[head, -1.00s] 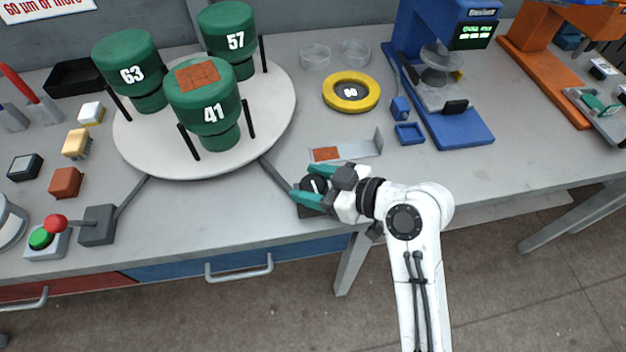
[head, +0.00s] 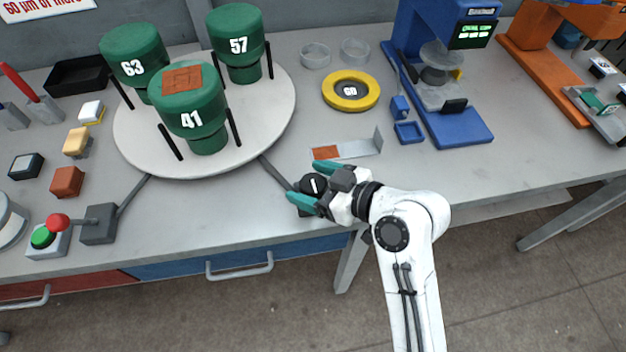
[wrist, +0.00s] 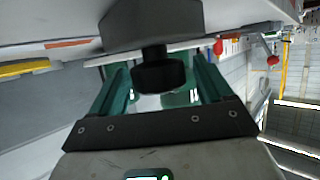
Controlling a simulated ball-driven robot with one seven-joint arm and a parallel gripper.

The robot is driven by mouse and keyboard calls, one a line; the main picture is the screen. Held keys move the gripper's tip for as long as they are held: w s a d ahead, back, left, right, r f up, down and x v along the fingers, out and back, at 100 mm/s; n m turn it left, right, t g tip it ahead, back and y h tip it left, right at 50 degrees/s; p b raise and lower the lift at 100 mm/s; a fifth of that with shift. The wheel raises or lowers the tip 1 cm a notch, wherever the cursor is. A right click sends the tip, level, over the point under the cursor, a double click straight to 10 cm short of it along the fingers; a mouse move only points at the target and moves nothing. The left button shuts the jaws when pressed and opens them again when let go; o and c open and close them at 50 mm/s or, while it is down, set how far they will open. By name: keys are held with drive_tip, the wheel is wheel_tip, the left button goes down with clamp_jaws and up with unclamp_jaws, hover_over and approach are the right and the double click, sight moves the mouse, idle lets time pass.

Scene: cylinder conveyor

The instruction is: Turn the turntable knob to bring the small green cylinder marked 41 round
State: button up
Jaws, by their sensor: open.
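The green cylinder marked 41 (head: 189,112) stands upright at the front of the round white turntable (head: 262,135), with a brown patch on its top. The cylinders marked 63 (head: 131,58) and 57 (head: 237,40) stand behind it. The black turntable knob (head: 312,184) sits at the table's front edge, joined to the turntable by a grey bar. My gripper (head: 312,184) is open, with its teal fingers on either side of the knob. In the wrist view the knob (wrist: 160,76) shows between the fingers; contact cannot be told.
A red-ball lever (head: 57,222) and green button (head: 41,238) are at the front left. A metal strip with a brown end (head: 350,149) lies behind my gripper. A yellow ring (head: 351,90) and a blue instrument (head: 450,110) stand farther back.

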drive_tip(key=v, duration=1)
drive_tip(key=shift+s+d+b, duration=0.2)
drive_tip(key=shift+d+b, duration=0.15)
drive_tip(key=shift+b, duration=0.1)
drive_tip(key=shift+r, duration=0.1)
